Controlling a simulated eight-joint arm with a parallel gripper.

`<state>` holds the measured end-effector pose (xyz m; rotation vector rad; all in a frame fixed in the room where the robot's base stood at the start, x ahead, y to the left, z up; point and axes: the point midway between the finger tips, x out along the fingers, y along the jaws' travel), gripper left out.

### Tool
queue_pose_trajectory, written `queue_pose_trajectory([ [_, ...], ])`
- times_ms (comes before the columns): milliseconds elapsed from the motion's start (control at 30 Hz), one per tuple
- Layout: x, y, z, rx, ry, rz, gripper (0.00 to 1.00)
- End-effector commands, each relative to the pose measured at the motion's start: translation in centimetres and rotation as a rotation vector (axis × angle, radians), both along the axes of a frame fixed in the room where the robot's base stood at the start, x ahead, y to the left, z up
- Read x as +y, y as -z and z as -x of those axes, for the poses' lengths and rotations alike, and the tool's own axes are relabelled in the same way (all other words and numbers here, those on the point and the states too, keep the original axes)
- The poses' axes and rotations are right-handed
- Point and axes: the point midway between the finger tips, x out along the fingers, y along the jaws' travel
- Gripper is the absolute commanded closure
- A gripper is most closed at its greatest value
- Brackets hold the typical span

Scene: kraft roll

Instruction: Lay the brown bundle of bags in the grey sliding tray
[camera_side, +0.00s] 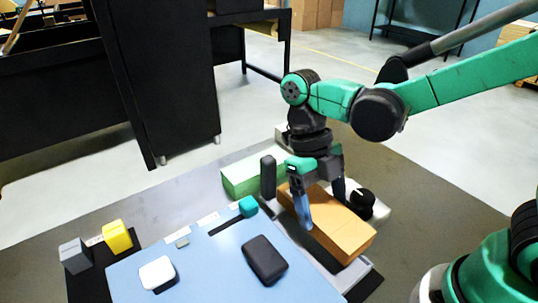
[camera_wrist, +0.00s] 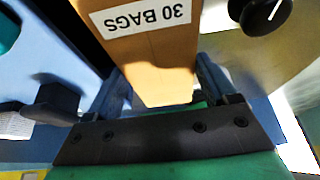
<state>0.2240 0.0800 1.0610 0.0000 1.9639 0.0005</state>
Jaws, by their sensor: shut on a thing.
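The brown bundle of bags (camera_side: 348,235) is a long tan block, lying roughly level and running toward the lower right. In the wrist view the bundle (camera_wrist: 150,55) shows an upside-down "30 BAGS" label. My gripper (camera_side: 321,208) is shut on the bundle near its far end, one blue finger on each side; the gripper also shows in the wrist view (camera_wrist: 162,88). A grey strip (camera_side: 329,262), seemingly part of the grey sliding tray, shows along the bundle's left side. The bundle hides most of what is below it, and I cannot tell whether it touches the tray.
A black knob (camera_side: 363,203) stands close to the bundle's right. A green block (camera_side: 240,179) lies behind left. A blue mat (camera_side: 215,275) holds a black pouch (camera_side: 265,260) and a white object (camera_side: 157,273). Yellow (camera_side: 117,236) and grey (camera_side: 75,256) blocks stand far left.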

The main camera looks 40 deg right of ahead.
Motion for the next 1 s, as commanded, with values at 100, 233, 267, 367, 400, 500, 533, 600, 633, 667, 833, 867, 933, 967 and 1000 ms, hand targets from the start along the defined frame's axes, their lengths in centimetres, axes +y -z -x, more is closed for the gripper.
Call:
queue_pose_trajectory([
  [100, 0.0, 1.0, 0.0, 0.0, 0.0, 0.0, 0.8],
  [233, 0.0, 2.3, 0.0, 0.0, 0.0, 0.0, 0.8],
  [267, 0.0, 2.6, 0.0, 0.0, 0.0, 0.0, 0.8],
  [367, 0.0, 3.4, 0.0, 0.0, 0.0, 0.0, 0.8],
  [400, 0.0, 3.7, 0.0, 0.0, 0.0, 0.0, 0.8],
  [500, 0.0, 4.3, 0.0, 0.0, 0.0, 0.0, 0.8],
  [533, 0.0, 4.4, 0.0, 0.0, 0.0, 0.0, 0.8],
  [600, 0.0, 4.6, 0.0, 0.0, 0.0, 0.0, 0.8],
  [633, 0.0, 4.7, 0.0, 0.0, 0.0, 0.0, 0.8],
  [667, 0.0, 4.7, 0.0, 0.0, 0.0, 0.0, 0.8],
  [833, 0.0, 4.8, 0.0, 0.0, 0.0, 0.0, 0.8],
  [867, 0.0, 4.8, 0.0, 0.0, 0.0, 0.0, 0.8],
  [933, 0.0, 4.8, 0.0, 0.0, 0.0, 0.0, 0.8],
  [967, 0.0, 4.8, 0.0, 0.0, 0.0, 0.0, 0.8],
  [1000, 0.0, 4.8, 0.0, 0.0, 0.0, 0.0, 0.8],
])
